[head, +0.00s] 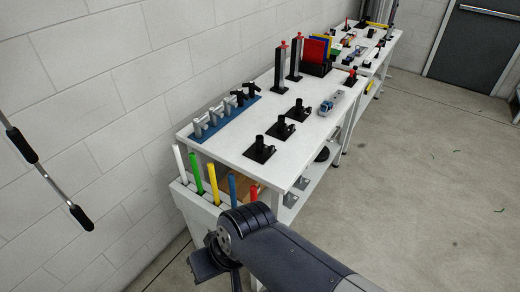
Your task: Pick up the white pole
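The white pole (179,163) stands upright at the left end of a row of coloured poles. Its lower part is hidden inside a white holder (190,212) at the near end of the workbench. A green pole (195,170) is right beside it. My arm reaches in from the bottom right, and my gripper (207,264) appears as a dark shape at its end, in front of the holder. It looks nearer to me than the white pole and apart from it. Its fingers are not clear, so I cannot tell whether they are open or shut.
Yellow (212,183), blue (232,190) and red (253,193) poles share the holder. The white workbench (235,140) with clamps and fixtures runs along the block wall. A rod with black grips (50,180) is at the left.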

